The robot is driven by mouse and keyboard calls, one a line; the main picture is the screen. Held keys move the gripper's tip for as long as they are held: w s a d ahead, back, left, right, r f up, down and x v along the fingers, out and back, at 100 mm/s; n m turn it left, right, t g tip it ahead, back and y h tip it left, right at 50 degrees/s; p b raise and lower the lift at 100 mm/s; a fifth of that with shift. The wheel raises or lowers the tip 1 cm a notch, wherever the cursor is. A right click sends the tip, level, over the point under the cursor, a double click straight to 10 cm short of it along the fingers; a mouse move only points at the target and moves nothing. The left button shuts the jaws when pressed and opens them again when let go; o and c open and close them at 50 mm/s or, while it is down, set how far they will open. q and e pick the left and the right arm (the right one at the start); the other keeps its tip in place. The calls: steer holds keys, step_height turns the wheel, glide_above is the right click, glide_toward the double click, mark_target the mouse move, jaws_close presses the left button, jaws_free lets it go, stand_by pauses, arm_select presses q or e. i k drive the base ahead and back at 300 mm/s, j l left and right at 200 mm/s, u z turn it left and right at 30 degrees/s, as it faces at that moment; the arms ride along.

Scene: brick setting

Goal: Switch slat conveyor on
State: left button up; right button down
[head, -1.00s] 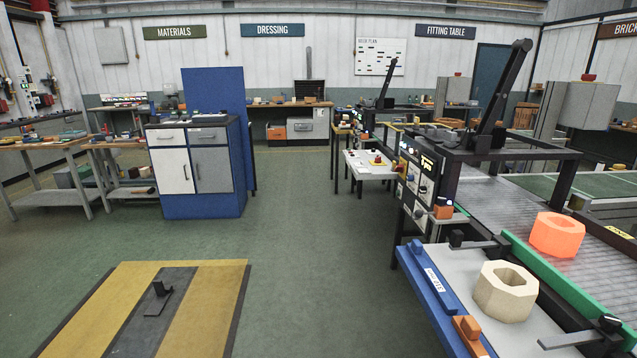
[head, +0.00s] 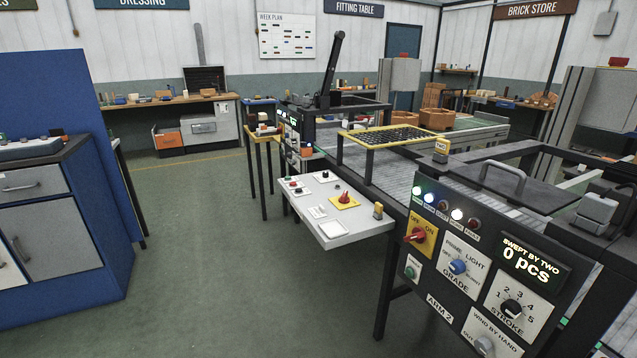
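A grey slatted conveyor bed (head: 400,178) runs behind a dark control panel (head: 432,290) at the right. The panel has a red rotary switch (head: 416,236) on a yellow OFF/ON plate; its handle seems turned toward the left, but its exact setting is hard to read. Another red switch (head: 344,198) on a yellow plate sits on a white side table (head: 345,227); its setting is too small to read. I cannot tell which switch belongs to the slat conveyor. Neither of my grippers is in view.
The panel also carries indicator lamps (head: 443,206), a blue grade knob (head: 458,267), a black stroke knob (head: 511,308) and a display (head: 535,261) reading 0 pcs. A blue cabinet (head: 75,230) stands at the left. The green floor (head: 230,270) between is clear.

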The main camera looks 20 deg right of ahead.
mark_target(344, 199)
steer(key=i+j+z, duration=0.1)
steer(key=i+z, duration=0.3)
steer(key=i+j+z, duration=0.35)
steer(key=i, duration=0.15)
steer(key=i+j+z, duration=0.25)
steer(key=i+z, duration=0.15)
steer(key=i+j+z, duration=0.55)
steer(key=j, duration=0.15)
steer(key=i+j+z, duration=0.1)
steer(key=j, duration=0.2)
steer(key=i+j+z, duration=0.15)
steer(key=j, duration=0.2)
